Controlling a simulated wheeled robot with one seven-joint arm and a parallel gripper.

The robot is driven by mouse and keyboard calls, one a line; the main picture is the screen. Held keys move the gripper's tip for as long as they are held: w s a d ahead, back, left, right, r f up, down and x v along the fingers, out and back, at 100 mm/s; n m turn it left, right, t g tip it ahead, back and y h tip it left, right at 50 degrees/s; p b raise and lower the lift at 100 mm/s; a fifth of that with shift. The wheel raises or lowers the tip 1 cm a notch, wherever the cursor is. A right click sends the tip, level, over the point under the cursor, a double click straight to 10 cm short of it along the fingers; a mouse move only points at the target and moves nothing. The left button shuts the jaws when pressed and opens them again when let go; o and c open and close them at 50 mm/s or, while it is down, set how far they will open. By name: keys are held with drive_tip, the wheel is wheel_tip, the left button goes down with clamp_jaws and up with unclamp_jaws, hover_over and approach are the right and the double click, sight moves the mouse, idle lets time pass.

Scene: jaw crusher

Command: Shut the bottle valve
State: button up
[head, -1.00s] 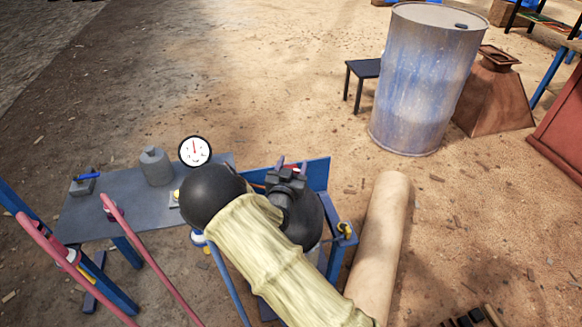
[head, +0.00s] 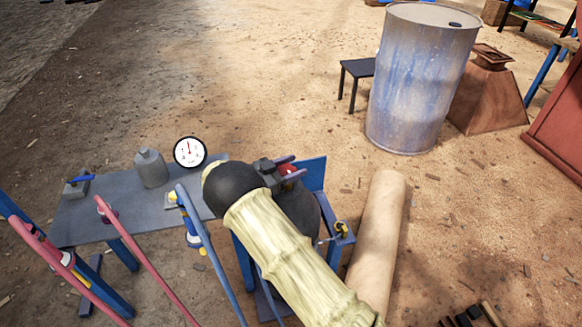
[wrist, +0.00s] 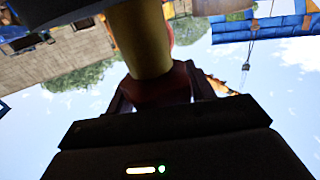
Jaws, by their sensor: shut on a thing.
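My gripper (head: 287,169) is above the blue stand in the head view, its purple-tinted fingers shut on a small red knob (head: 286,170), which looks like the bottle valve's handwheel. In the wrist view the dark red knob (wrist: 158,90) sits between the fingers, against a yellow brass-coloured cylinder (wrist: 146,42). The bottle itself is hidden behind my arm in the head view. A round white gauge (head: 190,152) with a red needle stands left of my gripper.
A grey table (head: 95,210) left of my arm holds a grey jug (head: 151,168) and a small blue-handled block (head: 77,186). Red and blue hoses stand in front. A blue stand (head: 314,176) and a tan roll (head: 379,225) are on the right.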

drive_tip(key=shift+s+d+m+g+h+b, duration=0.1)
drive_tip(key=shift+m+g+h+b, duration=0.3)
drive_tip(key=shift+m+g, duration=0.5)
drive_tip(key=shift+s+m+g+h+b, duration=0.15)
drive_tip(key=shift+m+g+h, duration=0.45)
drive_tip(key=shift+g, duration=0.6)
drive_tip(key=shift+r, duration=0.1)
drive_tip(key=o, duration=1)
drive_tip(key=shift+c, duration=0.2)
drive_tip(key=v, duration=0.7)
drive_tip(key=shift+a, duration=0.3)
